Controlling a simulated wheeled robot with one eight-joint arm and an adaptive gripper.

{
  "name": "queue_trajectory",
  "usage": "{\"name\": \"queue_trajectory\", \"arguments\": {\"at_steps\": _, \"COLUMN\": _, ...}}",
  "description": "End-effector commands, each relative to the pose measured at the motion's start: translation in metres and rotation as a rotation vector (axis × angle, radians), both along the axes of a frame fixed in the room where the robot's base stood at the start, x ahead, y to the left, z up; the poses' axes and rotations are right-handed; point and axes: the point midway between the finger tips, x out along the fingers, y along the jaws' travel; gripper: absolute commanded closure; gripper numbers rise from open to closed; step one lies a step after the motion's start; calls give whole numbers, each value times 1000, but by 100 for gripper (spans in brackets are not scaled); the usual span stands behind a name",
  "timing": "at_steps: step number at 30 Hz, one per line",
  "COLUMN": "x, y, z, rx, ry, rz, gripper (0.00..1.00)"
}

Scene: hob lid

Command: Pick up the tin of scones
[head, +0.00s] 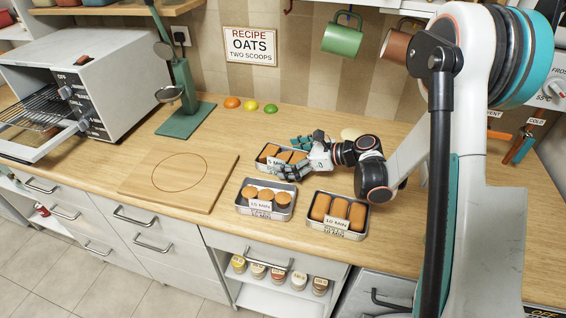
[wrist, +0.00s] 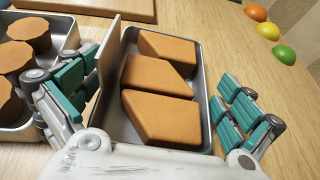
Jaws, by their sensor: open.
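The tin (head: 261,166) of wedge-shaped baked pieces, which look like scones, is the back one of three metal tins on the counter. In the wrist view this tin (wrist: 204,95) holds three brown wedges (wrist: 160,75), with a pale card (wrist: 108,55) standing at its left end. My gripper (head: 296,157) is over this tin and hides part of it in the head view. In the wrist view my gripper (wrist: 160,78) is open and empty, with one finger on the card's side and the other beyond the right rim. I cannot tell whether either finger touches the tin.
A tin (head: 291,211) of round pieces is in front, close to the left finger. A tin (head: 316,225) of loaf-shaped pieces stands to the right. A wooden board (head: 215,165) lies left. Coloured balls (head: 251,106) and a green stand (head: 186,120) are behind.

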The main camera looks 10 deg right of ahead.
Motion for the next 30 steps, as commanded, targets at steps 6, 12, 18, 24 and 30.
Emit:
{"name": "queue_trajectory", "arguments": {"at_steps": 6, "x": 0, "y": 0, "z": 0, "rx": 0, "ry": 0, "rz": 0, "gripper": 43}}
{"name": "queue_trajectory", "arguments": {"at_steps": 12, "x": 0, "y": 0, "z": 0, "rx": 0, "ry": 0, "rz": 0, "gripper": 44}}
{"name": "queue_trajectory", "arguments": {"at_steps": 18, "x": 0, "y": 0, "z": 3, "rx": 0, "ry": -1, "rz": 0, "gripper": 44}}
{"name": "queue_trajectory", "arguments": {"at_steps": 24, "x": 0, "y": 0, "z": 22, "rx": 1, "ry": 0, "rz": 0, "gripper": 44}}
{"name": "queue_trajectory", "arguments": {"at_steps": 30, "x": -1, "y": 0, "z": 62, "rx": 1, "ry": 0, "rz": 0, "gripper": 44}}
